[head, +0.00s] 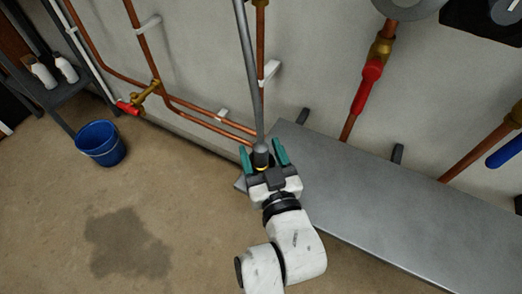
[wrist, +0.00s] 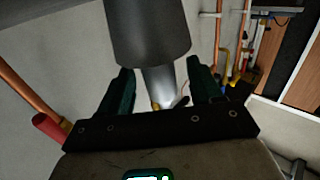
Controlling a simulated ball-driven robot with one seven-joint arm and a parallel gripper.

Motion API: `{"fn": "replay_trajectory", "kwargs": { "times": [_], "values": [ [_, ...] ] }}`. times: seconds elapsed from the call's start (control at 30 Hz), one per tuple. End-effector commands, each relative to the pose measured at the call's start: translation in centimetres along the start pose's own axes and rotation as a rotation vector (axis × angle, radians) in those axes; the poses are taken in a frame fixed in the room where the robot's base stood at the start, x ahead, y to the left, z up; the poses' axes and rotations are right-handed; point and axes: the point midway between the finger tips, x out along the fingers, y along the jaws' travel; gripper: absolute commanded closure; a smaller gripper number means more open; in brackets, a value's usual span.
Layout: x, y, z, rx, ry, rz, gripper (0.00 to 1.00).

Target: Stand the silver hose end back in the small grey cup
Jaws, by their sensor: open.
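A long grey hose (head: 248,70) runs down from the top of the head view to a dark collar (head: 262,156) at my gripper. In the wrist view the dark collar (wrist: 148,32) is large and close, and the silver hose end (wrist: 160,82) comes out of it. My gripper (head: 263,154) is open, its teal fingers on either side of the hose's lower end. In the wrist view my gripper (wrist: 160,88) also shows the silver part between the spread fingers; whether either finger touches it I cannot tell. I cannot make out the small grey cup in either view.
A grey metal bench top (head: 370,215) lies right of my gripper. Copper pipes (head: 200,117) run along the wall, and a red-sleeved valve pipe (head: 367,85) stands behind the bench. A blue bucket (head: 101,143) and a dark wet patch (head: 128,245) are on the floor at left.

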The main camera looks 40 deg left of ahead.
Motion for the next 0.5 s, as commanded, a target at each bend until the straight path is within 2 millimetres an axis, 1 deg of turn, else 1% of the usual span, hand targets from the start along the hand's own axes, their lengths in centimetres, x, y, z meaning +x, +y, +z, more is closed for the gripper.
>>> {"fn": "replay_trajectory", "kwargs": {
  "times": [0.03, 0.3, 0.5],
  "values": [
    [-1.0, 0.0, 0.2, 0.005, -0.005, 0.001, 0.36],
    [-6.5, 0.0, 0.2, 0.004, -0.005, 0.002, 0.36],
    [-9.7, -0.1, 0.2, 0.002, -0.004, 0.000, 0.36]
  ]
}}
